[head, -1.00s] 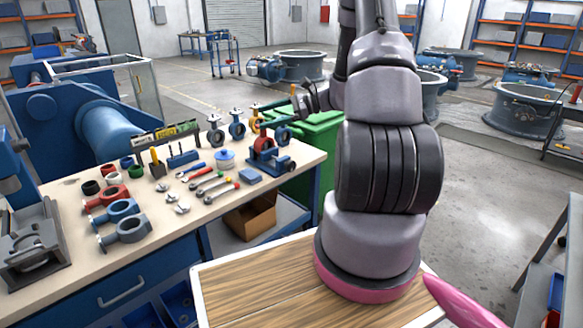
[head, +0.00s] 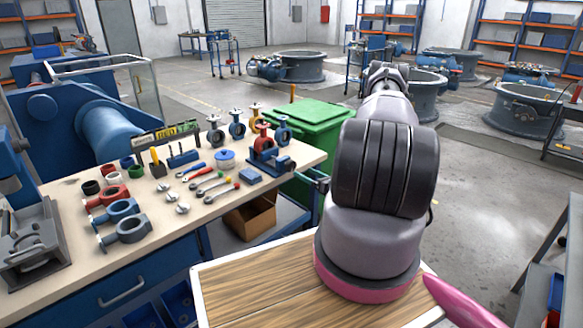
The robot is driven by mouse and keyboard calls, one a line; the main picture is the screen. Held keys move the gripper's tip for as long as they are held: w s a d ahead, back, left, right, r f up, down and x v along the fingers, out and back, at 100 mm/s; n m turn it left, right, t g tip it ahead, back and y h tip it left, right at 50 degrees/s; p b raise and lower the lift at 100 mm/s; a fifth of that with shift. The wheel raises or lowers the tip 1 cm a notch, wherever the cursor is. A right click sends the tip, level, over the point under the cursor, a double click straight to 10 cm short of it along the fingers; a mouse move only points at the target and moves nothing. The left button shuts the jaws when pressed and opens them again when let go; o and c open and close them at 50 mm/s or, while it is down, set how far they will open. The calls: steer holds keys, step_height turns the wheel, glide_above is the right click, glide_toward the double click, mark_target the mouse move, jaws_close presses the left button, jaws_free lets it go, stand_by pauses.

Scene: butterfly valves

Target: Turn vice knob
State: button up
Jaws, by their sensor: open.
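A small blue vice (head: 262,153) stands at the right end of the workbench, with a red ring-shaped valve (head: 263,137) at its top. A dark knob (head: 287,164) shows at the vice's right side, small and hard to make out. My gripper (head: 317,180) shows only in part, as dark finger shapes beside the bench's right corner, left of my arm. It is open, to the right of the vice and apart from it. The rest of my gripper is hidden behind my thick arm links.
A green bin (head: 312,118) stands just behind the bench's right end. A cardboard box (head: 250,217) sits on the shelf below.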

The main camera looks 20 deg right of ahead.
mark_target(293, 166)
steer(key=x, duration=0.8)
steer(key=shift+w+a, duration=0.1)
steer(key=shift+w, duration=0.15)
steer(key=c, duration=1.4)
